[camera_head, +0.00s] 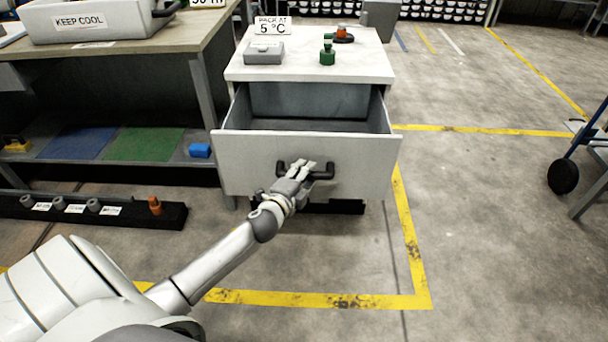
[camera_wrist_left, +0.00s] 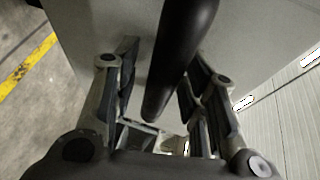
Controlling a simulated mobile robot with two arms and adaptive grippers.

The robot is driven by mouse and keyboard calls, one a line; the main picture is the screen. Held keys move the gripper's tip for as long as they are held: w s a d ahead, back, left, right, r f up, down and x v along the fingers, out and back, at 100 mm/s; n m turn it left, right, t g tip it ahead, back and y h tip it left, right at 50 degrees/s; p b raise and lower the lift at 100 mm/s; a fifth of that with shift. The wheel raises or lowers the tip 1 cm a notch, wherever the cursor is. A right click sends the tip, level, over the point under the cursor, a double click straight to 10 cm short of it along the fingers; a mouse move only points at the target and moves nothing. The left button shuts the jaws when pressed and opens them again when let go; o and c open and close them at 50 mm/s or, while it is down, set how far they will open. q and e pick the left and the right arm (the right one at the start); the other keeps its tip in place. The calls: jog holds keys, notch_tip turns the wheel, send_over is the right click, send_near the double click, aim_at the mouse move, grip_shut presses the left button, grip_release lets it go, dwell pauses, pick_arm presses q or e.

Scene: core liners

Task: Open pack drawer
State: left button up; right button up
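The pack drawer (camera_head: 308,164), a light grey front in the white-topped cabinet, is pulled well out, and its visible inside looks empty. A black bar handle (camera_head: 322,174) is on its front. My left gripper (camera_head: 301,170) is at this handle. In the left wrist view, the black handle (camera_wrist_left: 176,62) lies between the two fingers of my left gripper (camera_wrist_left: 162,75). The fingers are spread, with a gap visible on the left side of the bar; contact on the right side cannot be told. My right gripper is not in view.
The cabinet top (camera_head: 350,68) carries a grey box (camera_head: 264,53), a green bottle (camera_head: 327,54) and a "pack at 5 °C" sign (camera_head: 272,26). A workbench (camera_head: 130,48) stands at left, with a low black rack (camera_head: 100,211) below. Floor at right is clear up to a blue cart (camera_head: 578,150).

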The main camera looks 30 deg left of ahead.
pick_arm(q)
jog(key=shift+s, duration=0.1)
jog(key=v, duration=1.1)
jog(key=shift+s, duration=0.4)
jog(key=shift+d, duration=0.1)
